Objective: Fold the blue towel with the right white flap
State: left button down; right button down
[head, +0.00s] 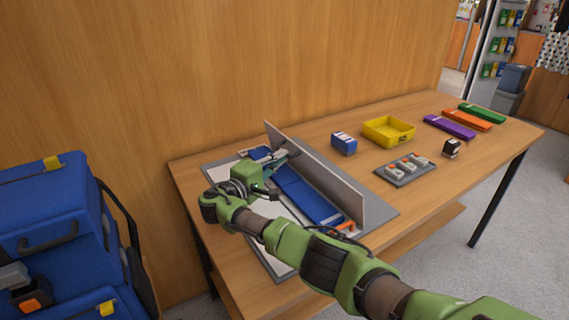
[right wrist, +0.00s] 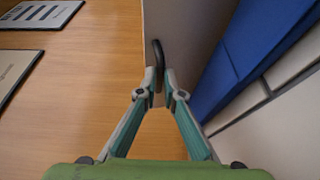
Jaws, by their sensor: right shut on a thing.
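The blue towel (head: 308,197) lies as a long strip on the folding board (head: 381,214), partly hidden by my right gripper and arm. It also shows in the right wrist view (right wrist: 250,45). The right white flap (head: 335,190) stands raised on edge along the towel's right side, its face pale grey here. My right gripper (head: 287,155) is at the flap's far part. In the right wrist view its fingertips (right wrist: 161,88) are closed together at the black loop handle (right wrist: 158,54) on the flap's edge. My left gripper is not seen.
A blue box (head: 343,143), a yellow tray (head: 388,131) and a grey tray with small items (head: 404,172) stand right of the board. Purple (head: 449,127), orange and green strips lie farther right. A wooden wall backs the table. Blue bags (head: 55,225) are at left.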

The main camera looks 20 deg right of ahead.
jog(key=shift+a+f+b, duration=0.3)
jog(key=shift+f, duration=0.15)
jog(key=shift+s, duration=0.1)
jog(key=c, duration=2.2)
grip_release()
jog(key=shift+f, duration=0.1)
jog(key=shift+o, duration=0.2)
jog(key=shift+d, duration=0.1)
jog(key=shift+a, duration=0.3)
jog(key=v, duration=1.1)
jog(key=shift+s+a, duration=0.15)
jog(key=shift+a, duration=0.05)
